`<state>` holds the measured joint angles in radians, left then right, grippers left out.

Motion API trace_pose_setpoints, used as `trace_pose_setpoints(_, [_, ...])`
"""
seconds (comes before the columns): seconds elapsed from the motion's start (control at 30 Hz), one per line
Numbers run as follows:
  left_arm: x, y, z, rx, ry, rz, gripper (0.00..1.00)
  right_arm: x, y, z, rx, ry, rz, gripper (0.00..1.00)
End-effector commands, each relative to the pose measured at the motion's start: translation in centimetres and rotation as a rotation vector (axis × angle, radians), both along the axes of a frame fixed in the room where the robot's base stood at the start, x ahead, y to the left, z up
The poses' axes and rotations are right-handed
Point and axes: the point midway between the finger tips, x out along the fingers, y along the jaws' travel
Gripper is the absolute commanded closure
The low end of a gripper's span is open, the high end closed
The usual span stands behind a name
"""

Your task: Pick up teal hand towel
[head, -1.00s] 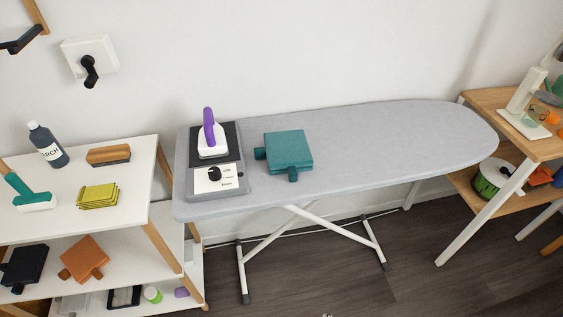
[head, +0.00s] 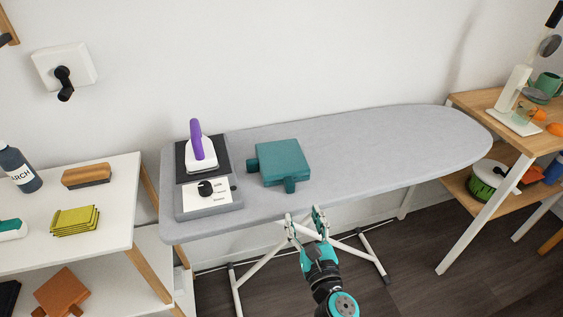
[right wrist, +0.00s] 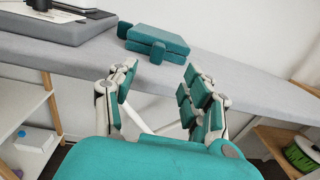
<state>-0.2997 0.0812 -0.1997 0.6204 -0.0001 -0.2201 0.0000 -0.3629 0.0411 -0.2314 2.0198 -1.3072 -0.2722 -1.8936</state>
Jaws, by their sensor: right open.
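The teal hand towel (head: 283,160) lies folded into a thick square on the grey ironing board (head: 380,140), right of the iron stand. It has small tabs at its left and front sides. It also shows in the right wrist view (right wrist: 158,40), beyond the fingers. My right gripper (head: 305,218) is open and empty just in front of the board's near edge, below and slightly right of the towel, apart from it. In the right wrist view its open fingers (right wrist: 160,92) point toward the towel. My left gripper is in no current view.
A purple-handled iron (head: 200,152) stands on its dark station (head: 212,205) left of the towel. The board is clear right of the towel. White shelves (head: 105,220) stand at left, wooden shelves (head: 480,106) at right.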

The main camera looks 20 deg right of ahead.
Motion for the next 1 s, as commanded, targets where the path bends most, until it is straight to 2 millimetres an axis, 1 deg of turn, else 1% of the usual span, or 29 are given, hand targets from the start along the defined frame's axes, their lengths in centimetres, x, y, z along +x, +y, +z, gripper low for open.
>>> trace_pose_setpoints(0.03, [0.0, 0.0, 0.6, 0.000, 0.000, 0.000, 0.54, 1.3, -0.1, 0.4, 0.001, -0.003, -0.001, 0.50])
trace_pose_setpoints(0.1, [0.0, 0.0, 0.9, 0.000, 0.000, 0.000, 0.54, 2.8, -0.1, 0.3, 0.002, -0.001, -0.001, 0.50])
trace_pose_setpoints(0.23, [0.0, 0.0, 1.2, 0.000, 0.001, 0.000, 0.54, 5.0, -0.2, 0.1, 0.002, 0.000, -0.001, 0.50])
trace_pose_setpoints(0.3, [0.0, -0.1, 1.2, -0.001, 0.001, 0.000, 0.54, 5.8, -0.2, 0.0, 0.003, 0.001, 0.000, 0.50])
trace_pose_setpoints(0.5, [0.0, -0.1, 1.4, -0.002, 0.001, 0.000, 0.54, 7.0, -0.2, 0.0, 0.004, 0.001, 0.000, 0.50])
trace_pose_setpoints(0.57, [-0.1, -0.1, 1.6, -0.002, 0.001, 0.000, 0.54, 7.8, -0.1, 0.1, 0.004, 0.001, -0.001, 0.50])
trace_pose_setpoints(0.7, [-0.1, -0.2, 1.8, -0.002, 0.001, 0.000, 0.54, 10.1, -0.1, 0.1, 0.005, 0.001, -0.001, 0.50])
trace_pose_setpoints(0.8, [-0.1, -0.2, 1.8, -0.002, 0.001, 0.000, 0.54, 11.2, -0.1, 0.0, 0.005, 0.001, -0.001, 0.50])
trace_pose_setpoints(0.9, [-0.1, -0.2, 1.8, -0.002, 0.001, 0.000, 0.54, 11.6, -0.1, 0.0, 0.004, 0.002, 0.000, 0.50])
trace_pose_setpoints(1.0, [-0.1, -0.2, 1.8, -0.002, 0.001, 0.000, 0.54, 11.7, -0.1, 0.0, 0.004, 0.002, 0.000, 0.50])
